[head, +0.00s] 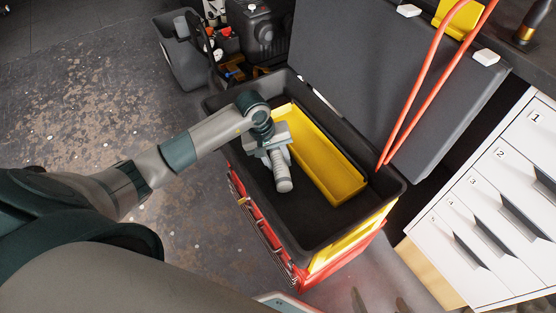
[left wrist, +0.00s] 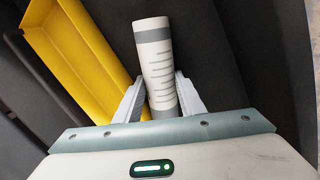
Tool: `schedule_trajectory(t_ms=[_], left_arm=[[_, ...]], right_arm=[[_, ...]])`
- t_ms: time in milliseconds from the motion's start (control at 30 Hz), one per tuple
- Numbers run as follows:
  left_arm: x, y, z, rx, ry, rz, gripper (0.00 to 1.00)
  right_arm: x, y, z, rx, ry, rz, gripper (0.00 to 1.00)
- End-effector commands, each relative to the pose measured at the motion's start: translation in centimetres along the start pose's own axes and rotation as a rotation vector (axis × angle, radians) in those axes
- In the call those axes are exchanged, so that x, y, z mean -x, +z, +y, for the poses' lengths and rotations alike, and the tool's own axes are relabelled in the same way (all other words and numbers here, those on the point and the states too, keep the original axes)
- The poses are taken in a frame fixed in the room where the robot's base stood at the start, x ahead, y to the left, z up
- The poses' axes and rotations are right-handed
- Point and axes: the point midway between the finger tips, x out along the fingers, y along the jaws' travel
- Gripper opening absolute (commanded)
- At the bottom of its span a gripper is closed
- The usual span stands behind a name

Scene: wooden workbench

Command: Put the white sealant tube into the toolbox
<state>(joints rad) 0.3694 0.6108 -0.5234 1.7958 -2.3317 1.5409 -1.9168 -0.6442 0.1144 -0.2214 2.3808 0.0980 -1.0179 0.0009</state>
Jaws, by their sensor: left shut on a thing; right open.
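The white sealant tube (head: 283,183) is a pale cylinder; in the left wrist view the tube (left wrist: 157,65) shows grey bands and markings. My left gripper (head: 269,157) is shut on it, with one finger on each side near its lower end in the wrist view. The gripper and tube are over the inside of the open black toolbox (head: 393,192), beside the yellow tray (head: 345,186). I cannot tell whether the tube touches the toolbox floor. Two dark prongs at the bottom edge of the head view look like the spread fingertips of my right gripper (head: 379,303).
The toolbox's grey lid (head: 385,75) stands open behind it. A white drawer cabinet (head: 500,200) stands at the right. A dark bin with tools (head: 187,62) is at the back left. Bare toolbox floor shows near the front.

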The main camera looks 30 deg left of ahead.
Motion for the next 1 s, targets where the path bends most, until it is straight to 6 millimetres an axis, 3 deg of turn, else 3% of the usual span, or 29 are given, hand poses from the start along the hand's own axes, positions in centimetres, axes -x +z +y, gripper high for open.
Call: schedule_trajectory(t_ms=[200,233,300,767,1000], left_arm=[[-0.1,-0.1,0.0,0.000,0.001,0.002,0.02],[-0.2,0.0,0.0,0.000,0.000,0.001,0.38],[-0.1,0.0,0.0,0.000,0.000,0.001,0.55],[0.1,0.0,0.0,0.000,0.000,0.000,0.55],[3.5,-0.2,0.0,-0.002,0.000,0.004,0.55]], right_arm=[[-0.2,-0.4,-0.1,0.002,-0.003,0.024,0.84],[-0.1,-0.5,-0.1,0.003,-0.003,0.030,0.84],[-0.1,-0.6,-0.2,0.004,-0.004,0.032,0.84],[0.2,-0.2,-0.1,0.005,-0.002,0.005,0.84],[0.3,0.3,0.3,0.005,0.007,-0.021,0.84]])
